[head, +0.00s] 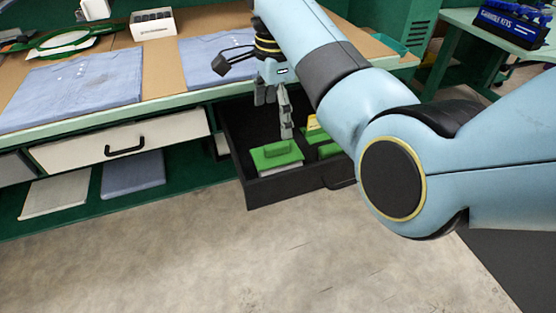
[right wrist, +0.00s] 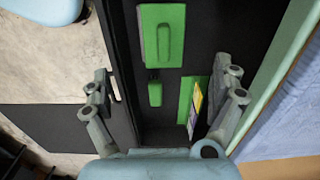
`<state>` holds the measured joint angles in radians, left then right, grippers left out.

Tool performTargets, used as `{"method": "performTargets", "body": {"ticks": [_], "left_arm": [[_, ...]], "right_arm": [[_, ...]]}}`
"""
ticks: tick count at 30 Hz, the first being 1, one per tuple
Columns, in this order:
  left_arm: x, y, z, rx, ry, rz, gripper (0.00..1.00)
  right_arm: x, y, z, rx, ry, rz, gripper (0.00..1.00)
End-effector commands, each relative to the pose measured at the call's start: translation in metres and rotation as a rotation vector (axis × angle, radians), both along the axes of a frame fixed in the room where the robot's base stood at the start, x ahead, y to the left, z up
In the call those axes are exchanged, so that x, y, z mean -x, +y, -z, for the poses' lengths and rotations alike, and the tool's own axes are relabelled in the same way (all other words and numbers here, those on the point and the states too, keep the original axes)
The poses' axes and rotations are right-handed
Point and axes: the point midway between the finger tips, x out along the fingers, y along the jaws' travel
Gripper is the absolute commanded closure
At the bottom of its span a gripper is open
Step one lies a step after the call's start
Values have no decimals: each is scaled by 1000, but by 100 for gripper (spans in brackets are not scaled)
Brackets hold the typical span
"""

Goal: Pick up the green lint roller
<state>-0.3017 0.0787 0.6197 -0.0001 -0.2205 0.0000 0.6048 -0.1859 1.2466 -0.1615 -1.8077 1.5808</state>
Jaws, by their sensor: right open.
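The open dark drawer (head: 262,192) holds several green things. A flat green block with a raised bar handle (head: 277,155) lies at its left; it is at the top in the right wrist view (right wrist: 163,36). A smaller green piece (head: 329,150) lies right of it. In the right wrist view this piece (right wrist: 155,94) has a dark fitting at one end; it may be the lint roller, but I cannot tell for sure. My right gripper (head: 286,112) points down over the drawer, open and empty. The wrist view shows its fingers (right wrist: 166,78) spread around the smaller piece's position. My left gripper is not in view.
A green item with a yellow and purple face (right wrist: 190,103) lies near the drawer's back wall. The tabletop (head: 158,72) overhangs the drawer and bears folded blue shirts (head: 82,87). A shut white drawer (head: 75,153) is at the left. The floor in front is clear.

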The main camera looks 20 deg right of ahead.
Motion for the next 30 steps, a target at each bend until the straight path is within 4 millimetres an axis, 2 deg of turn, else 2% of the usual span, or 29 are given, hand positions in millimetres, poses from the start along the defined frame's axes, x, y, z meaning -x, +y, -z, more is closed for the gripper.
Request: {"method": "performTargets", "body": {"ticks": [9,14,22,25,30], "left_arm": [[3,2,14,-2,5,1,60],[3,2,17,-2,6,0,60],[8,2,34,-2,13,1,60],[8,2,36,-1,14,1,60],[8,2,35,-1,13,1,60]], "right_arm": [[-2,2,46,1,8,18,6],[-3,1,58,1,7,18,6],[-7,-5,99,1,8,17,6],[-7,-5,105,1,7,17,6],[-7,-5,105,0,4,17,6]]}}
